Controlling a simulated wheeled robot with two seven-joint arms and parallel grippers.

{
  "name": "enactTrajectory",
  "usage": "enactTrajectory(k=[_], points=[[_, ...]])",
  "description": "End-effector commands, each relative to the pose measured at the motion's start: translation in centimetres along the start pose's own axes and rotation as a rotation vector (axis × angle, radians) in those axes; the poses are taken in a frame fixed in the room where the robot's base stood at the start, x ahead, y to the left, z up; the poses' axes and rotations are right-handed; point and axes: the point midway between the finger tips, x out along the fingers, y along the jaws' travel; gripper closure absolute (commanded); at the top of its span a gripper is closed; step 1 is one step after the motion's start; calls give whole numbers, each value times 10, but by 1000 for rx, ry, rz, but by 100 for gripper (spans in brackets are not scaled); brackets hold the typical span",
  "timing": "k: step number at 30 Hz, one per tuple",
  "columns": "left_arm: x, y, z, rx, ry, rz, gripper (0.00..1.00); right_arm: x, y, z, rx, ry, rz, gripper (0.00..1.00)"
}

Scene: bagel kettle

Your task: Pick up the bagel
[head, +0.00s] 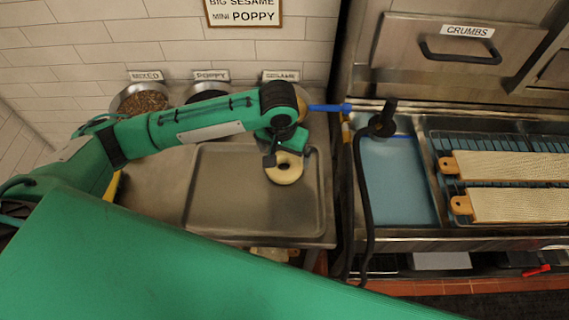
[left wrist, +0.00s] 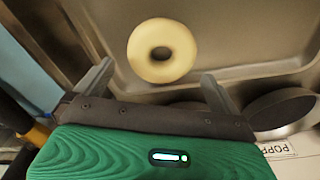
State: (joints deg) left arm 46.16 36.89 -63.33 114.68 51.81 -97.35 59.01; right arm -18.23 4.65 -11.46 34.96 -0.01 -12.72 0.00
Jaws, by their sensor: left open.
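The pale bagel (head: 284,168) lies flat in the metal tray (head: 225,190), near the tray's right back corner. My left gripper (head: 289,157) is over the bagel's back edge in the head view and hides a little of it. In the left wrist view the whole bagel (left wrist: 162,50) shows, with its dark hole, beyond and between the two spread fingers of my left gripper (left wrist: 155,85). The fingers are apart and nothing is between them. My right gripper is not seen in either view.
Bowls labelled mixed (head: 139,98) and poppy (head: 208,91) stand behind the tray. To the right are a water basin (head: 398,180), a dark hose (head: 362,200) and wooden boards (head: 515,165) on a rack. The tray's left part is empty.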

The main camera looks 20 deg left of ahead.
Motion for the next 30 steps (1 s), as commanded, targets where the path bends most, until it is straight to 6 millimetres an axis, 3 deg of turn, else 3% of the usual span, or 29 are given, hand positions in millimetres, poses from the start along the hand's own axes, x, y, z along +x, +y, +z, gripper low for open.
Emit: enactTrajectory(k=[3,7,15,22,27,30], points=[[6,0,0,0,-1,0,0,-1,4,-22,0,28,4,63],[20,-2,1,-1,-2,-2,0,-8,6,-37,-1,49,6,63],[55,-2,2,0,0,-1,0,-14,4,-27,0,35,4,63],[57,-2,2,1,1,0,0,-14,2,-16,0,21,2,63],[57,-2,2,1,1,0,31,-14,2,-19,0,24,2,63],[57,-2,2,1,2,0,31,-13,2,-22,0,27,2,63]])
